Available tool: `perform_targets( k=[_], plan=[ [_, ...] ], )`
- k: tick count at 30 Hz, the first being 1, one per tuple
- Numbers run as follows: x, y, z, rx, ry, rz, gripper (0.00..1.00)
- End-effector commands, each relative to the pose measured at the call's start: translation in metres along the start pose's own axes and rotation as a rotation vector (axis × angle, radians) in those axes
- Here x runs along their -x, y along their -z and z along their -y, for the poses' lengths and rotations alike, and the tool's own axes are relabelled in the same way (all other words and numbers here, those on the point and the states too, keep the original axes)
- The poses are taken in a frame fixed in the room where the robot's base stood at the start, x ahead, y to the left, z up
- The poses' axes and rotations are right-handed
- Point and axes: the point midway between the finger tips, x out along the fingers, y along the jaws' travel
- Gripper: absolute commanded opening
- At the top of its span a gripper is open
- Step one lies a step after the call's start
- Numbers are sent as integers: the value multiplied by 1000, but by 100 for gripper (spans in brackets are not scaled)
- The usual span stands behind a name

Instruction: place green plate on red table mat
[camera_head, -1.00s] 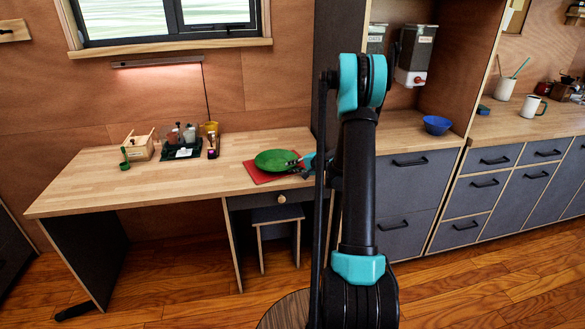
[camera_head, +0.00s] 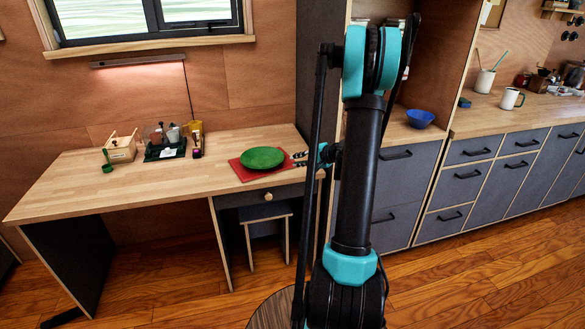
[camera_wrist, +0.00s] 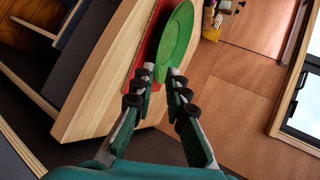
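The green plate (camera_head: 263,158) lies on the red table mat (camera_head: 246,174) near the right end of the wooden desk. The mat's corners and front edge show around the plate. My gripper (camera_head: 293,159) is just right of the plate, its two fingers spread apart and empty. In the wrist view my gripper (camera_wrist: 160,70) is open, with its fingertips at either side of the near rim of the green plate (camera_wrist: 176,40). A strip of the red mat (camera_wrist: 150,40) shows beside the plate there. Whether a fingertip still touches the rim is hard to tell.
A wooden box (camera_head: 122,149) and a dark tray of small bottles (camera_head: 165,152) stand at the back. A tall cabinet side borders the desk's right end. A blue bowl (camera_head: 420,118) sits on the counter.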

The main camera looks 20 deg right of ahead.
Motion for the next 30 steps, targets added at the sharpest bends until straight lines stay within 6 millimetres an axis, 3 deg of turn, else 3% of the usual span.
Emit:
perform_targets(
  k=[5,14,18,24,30],
  plan=[
    [7,-31,4,62,-64,19,14],
    [46,-145,-9,337,-325,83,14],
    [74,-192,-28,480,-446,110,14],
    [121,-246,-66,690,-611,145,14],
    [163,-278,-105,876,-746,169,14]
  ],
)
